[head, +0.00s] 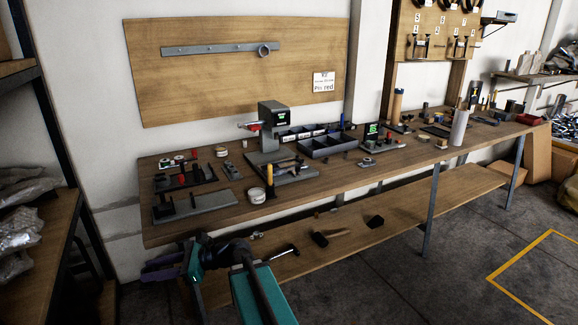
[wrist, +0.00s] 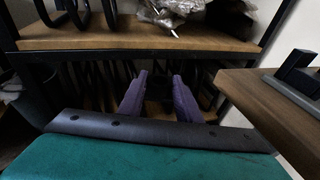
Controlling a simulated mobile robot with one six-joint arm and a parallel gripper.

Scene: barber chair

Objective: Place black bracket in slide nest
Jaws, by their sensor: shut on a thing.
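My gripper (head: 160,268) is off the left front of the workbench, low, with purple fingers. In the wrist view my gripper (wrist: 160,98) has its fingers shut on a dark thing, taken as the black bracket (wrist: 158,88); its shape is hard to make out against the dark background. A grey plate with dark upright blocks (head: 200,206) lies at the bench's left front corner; it may be the slide nest, but I cannot tell. Its edge and a dark block also show at the right of the wrist view (wrist: 295,72).
The wooden workbench (head: 330,180) holds a grey press (head: 272,125), a divided dark tray (head: 328,146), a white round tub (head: 256,195) and a yellow-topped post. Shelving with bagged parts (head: 25,220) stands on the left. The lower shelf has a mallet.

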